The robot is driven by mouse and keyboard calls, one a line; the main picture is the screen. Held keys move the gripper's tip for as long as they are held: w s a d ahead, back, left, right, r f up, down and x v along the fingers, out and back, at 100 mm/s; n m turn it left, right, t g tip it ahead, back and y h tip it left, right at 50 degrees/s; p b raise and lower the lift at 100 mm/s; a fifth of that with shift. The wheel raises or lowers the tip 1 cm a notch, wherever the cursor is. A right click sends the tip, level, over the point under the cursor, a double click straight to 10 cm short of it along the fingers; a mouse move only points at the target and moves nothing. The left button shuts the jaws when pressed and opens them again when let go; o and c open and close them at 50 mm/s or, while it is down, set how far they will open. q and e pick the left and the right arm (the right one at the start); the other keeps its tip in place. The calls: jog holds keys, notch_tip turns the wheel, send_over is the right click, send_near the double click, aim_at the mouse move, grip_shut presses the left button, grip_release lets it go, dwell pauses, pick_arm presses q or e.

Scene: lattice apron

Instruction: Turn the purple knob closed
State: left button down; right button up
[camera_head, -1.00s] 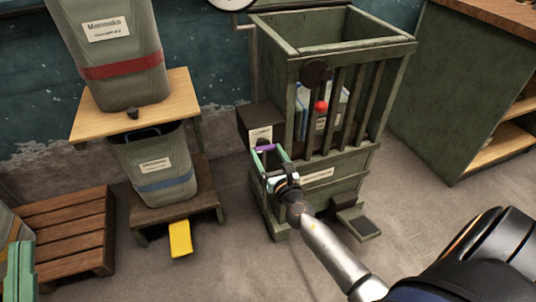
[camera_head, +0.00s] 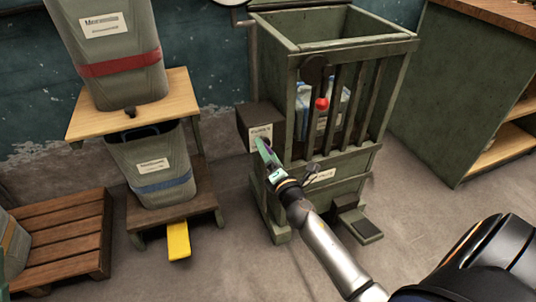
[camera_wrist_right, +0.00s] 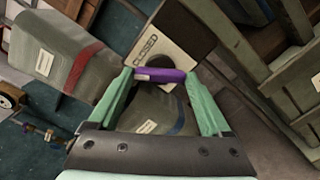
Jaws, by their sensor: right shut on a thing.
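The purple knob (camera_wrist_right: 160,75) sits on a dark box with a white label reading "CLOSED" (camera_wrist_right: 148,46) in the right wrist view. The knob lies between the green fingertips of my right gripper (camera_wrist_right: 160,76), which is shut on it. In the head view, the right gripper (camera_head: 265,152) reaches the front of the box (camera_head: 256,117) on the left side of the green slatted crate; the fingers hide most of the knob there. My left gripper is not in view.
The green slatted crate (camera_head: 384,48) holds bags and has a red ball (camera_head: 321,103) at its front. Grey bins (camera_head: 118,55) and (camera_head: 160,170) stand at left, with a yellow pedal (camera_head: 178,240) below. A wooden pallet (camera_head: 60,230) lies at lower left.

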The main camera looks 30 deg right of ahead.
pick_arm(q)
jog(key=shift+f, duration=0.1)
pick_arm(e)
jog(key=shift+m, duration=3.2)
jog(key=o, duration=1.2)
jog(key=shift+c, duration=0.2)
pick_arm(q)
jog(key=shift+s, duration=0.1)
pick_arm(e)
jog(key=shift+s, duration=0.15)
